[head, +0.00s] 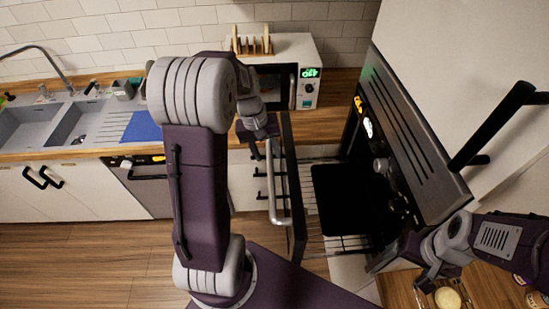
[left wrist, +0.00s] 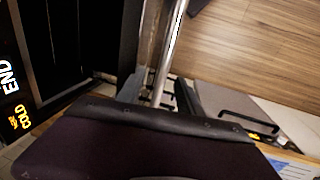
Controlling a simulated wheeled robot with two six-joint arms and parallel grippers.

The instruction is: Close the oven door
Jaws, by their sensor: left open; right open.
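The oven (head: 400,150) stands at the right in the head view, with lit orange displays on its panel. Its dark door (head: 292,220) is partly open, seen nearly edge-on, with a silver handle (head: 281,200) on its outer side. My left gripper (head: 264,152) is open at the far end of the handle. In the left wrist view, the handle (left wrist: 170,50) runs down between the open fingers (left wrist: 158,95); I cannot tell whether they touch it. My right gripper (head: 433,283) is open at the lower right, away from the door.
A wire rack (head: 318,226) and a black tray (head: 342,200) show between door and oven. A microwave (head: 307,88) stands on the back counter. Below my right gripper is a round pale item (head: 447,299) on the wooden counter. The wooden floor (head: 90,260) at left is clear.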

